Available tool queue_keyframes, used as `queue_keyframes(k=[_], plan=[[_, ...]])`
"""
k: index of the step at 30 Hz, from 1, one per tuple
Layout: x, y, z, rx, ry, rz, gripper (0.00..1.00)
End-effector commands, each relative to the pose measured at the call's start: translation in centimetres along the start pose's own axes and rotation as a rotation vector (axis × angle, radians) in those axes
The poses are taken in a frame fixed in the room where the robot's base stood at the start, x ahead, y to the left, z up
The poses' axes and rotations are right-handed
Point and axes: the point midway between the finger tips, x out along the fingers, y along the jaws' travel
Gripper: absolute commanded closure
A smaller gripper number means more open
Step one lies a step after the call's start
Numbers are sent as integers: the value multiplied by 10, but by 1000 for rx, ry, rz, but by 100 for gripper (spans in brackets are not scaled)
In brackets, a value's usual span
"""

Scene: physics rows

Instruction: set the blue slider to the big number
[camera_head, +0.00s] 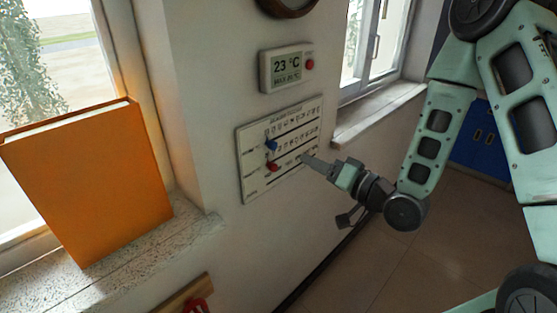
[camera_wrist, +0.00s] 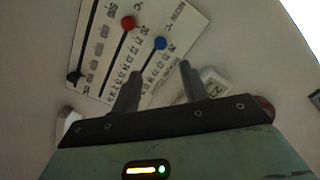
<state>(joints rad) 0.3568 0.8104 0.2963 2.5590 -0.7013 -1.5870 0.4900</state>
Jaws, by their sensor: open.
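A white slider panel (camera_head: 254,187) is mounted on the wall, with printed rows of numbers too small to read. The blue slider (camera_head: 271,145) sits toward the left end of its track, above the red slider (camera_head: 272,167). In the wrist view the blue slider (camera_wrist: 160,43) and the red slider (camera_wrist: 127,22) show beyond the fingers. My gripper (camera_head: 309,160) is in front of the panel's lower right part, to the right of both sliders. In the wrist view my gripper (camera_wrist: 160,83) has its two fingers apart, with nothing between them.
A thermostat (camera_head: 287,68) reading 23 °C hangs above the panel. An orange book (camera_head: 90,180) stands on the left window sill (camera_head: 140,255). Another sill (camera_head: 375,113) juts out right of the panel. The floor (camera_head: 420,270) at lower right looks clear.

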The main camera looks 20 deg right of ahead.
Motion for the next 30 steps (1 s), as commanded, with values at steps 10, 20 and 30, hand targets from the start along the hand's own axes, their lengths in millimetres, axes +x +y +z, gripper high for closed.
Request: queue_keyframes(k=[10,20,30], plan=[[69,-4,-2,1,-1,-3,56],[113,-2,-1,1,-1,-1,56],[118,-1,0,1,0,0,56]])
